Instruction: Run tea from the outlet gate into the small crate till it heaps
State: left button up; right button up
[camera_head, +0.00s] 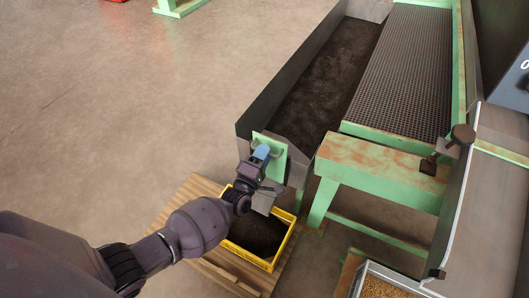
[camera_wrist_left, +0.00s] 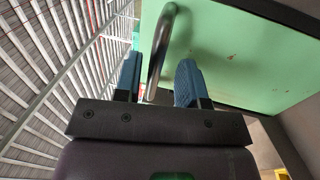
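The outlet gate is a green plate (camera_head: 276,165) at the near end of a grey trough holding dark tea (camera_head: 325,85). A grey spout (camera_head: 264,200) hangs below it over the small yellow crate (camera_head: 286,246). Dark tea (camera_head: 255,232) lies in the crate; its surface looks below the rim, and my arm and the spout hide part of it. My left gripper (camera_head: 262,158) is at the gate. In the left wrist view its blue fingers (camera_wrist_left: 158,82) stand apart on either side of the gate's dark curved handle (camera_wrist_left: 160,45). My right gripper is out of view.
The crate stands on a wooden pallet (camera_head: 205,192). A rusty green frame (camera_head: 385,168) and a mesh screen (camera_head: 405,75) are to the right, with a knobbed lever (camera_head: 462,135). A box of light brown grains (camera_head: 385,288) is at bottom right. The floor at left is clear.

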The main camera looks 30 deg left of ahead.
pick_arm(q)
jog(key=s+f+p, duration=0.1)
jog(key=s, duration=0.9)
jog(key=shift+a+f, duration=0.15)
jog(key=shift+f, duration=0.25)
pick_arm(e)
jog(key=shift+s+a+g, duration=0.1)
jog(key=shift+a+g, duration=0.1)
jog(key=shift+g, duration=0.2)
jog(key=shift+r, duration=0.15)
